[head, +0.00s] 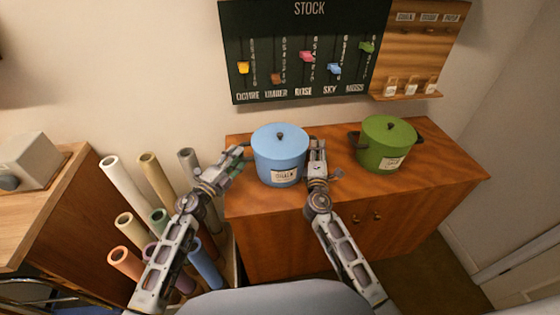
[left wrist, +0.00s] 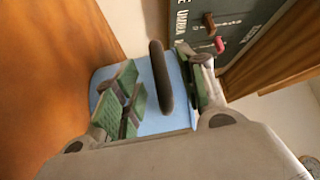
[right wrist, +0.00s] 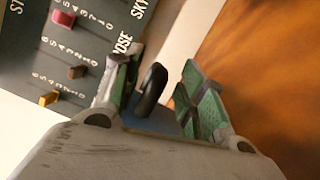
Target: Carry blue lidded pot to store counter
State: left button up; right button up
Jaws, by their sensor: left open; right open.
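The blue lidded pot (head: 281,160) stands upright on the wooden store counter (head: 419,191), its lid on and a label on its front. My left gripper (head: 236,160) is open at the pot's left side. In the left wrist view, the pot's dark handle (left wrist: 160,75) lies between its open green-padded fingers. My right gripper (head: 317,155) is open at the pot's right side. In the right wrist view, the other dark handle (right wrist: 151,90) lies between its open fingers. I cannot tell whether any finger touches a handle.
A green lidded pot (head: 387,145) stands on the counter to the right. A STOCK board (head: 303,50) with coloured sliders hangs on the wall behind, beside a small shelf (head: 417,50) of jars. Several coloured rolls (head: 128,187) stand upright left of the counter.

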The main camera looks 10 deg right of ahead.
pick_arm(q)
jog(key=shift+x, duration=1.35)
pick_arm(e)
jog(key=shift+x, duration=1.35)
pick_arm(q)
grip_shut()
pick_arm(e)
grip_shut()
jog(key=shift+f, duration=0.1)
pick_arm(q)
jog(key=shift+r, duration=0.15)
